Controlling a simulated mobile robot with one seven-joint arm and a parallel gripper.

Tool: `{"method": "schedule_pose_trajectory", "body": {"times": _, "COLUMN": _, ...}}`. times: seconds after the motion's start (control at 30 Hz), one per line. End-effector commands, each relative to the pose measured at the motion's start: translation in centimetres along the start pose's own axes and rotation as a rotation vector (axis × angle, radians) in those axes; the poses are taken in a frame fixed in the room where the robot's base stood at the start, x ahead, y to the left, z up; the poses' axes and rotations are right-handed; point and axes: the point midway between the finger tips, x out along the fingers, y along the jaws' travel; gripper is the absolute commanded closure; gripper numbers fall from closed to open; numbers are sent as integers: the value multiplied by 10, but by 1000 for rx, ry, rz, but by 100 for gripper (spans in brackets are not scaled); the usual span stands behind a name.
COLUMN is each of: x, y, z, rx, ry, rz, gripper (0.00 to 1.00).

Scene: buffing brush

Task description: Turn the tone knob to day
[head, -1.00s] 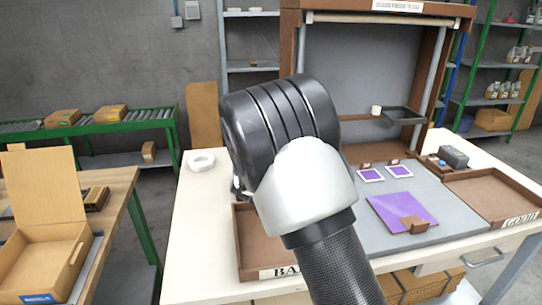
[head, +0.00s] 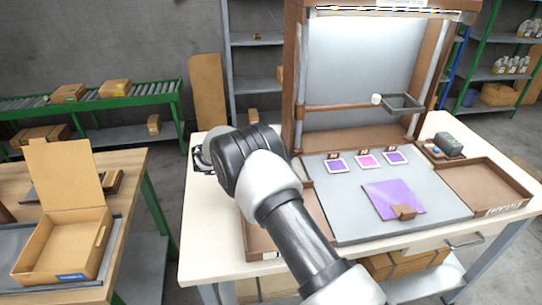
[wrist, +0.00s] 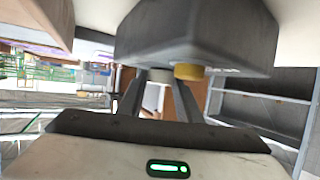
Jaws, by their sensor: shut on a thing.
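In the wrist view a dark grey box (wrist: 195,30) fills the top. A pale round knob (wrist: 160,76) and a yellow knob (wrist: 189,71) stick out of its lower face. My gripper (wrist: 160,84) has its two fingers on either side of the pale knob and is shut on it; the yellow knob sits just beside the right fingertip. No mark or pointer on the knob is readable. In the head view my arm hides the fingers, the box and the knobs. The viewing booth's lamp (head: 390,12) glows bright white.
A purple sheet (head: 380,200) and several small framed swatches (head: 367,161) lie on the grey mat (head: 350,232). A brown tray (head: 488,205) is at right, with a small dark device (head: 449,144) behind it. Another tray is partly behind my arm.

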Motion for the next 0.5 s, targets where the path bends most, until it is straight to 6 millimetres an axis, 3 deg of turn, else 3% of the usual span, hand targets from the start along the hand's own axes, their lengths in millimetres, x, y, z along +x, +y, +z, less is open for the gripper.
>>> {"method": "schedule_pose_trajectory", "body": {"times": 0.5, "x": 0, "y": -1, "z": -1, "rx": 24, "ry": 3, "rz": 59, "gripper": 90}}
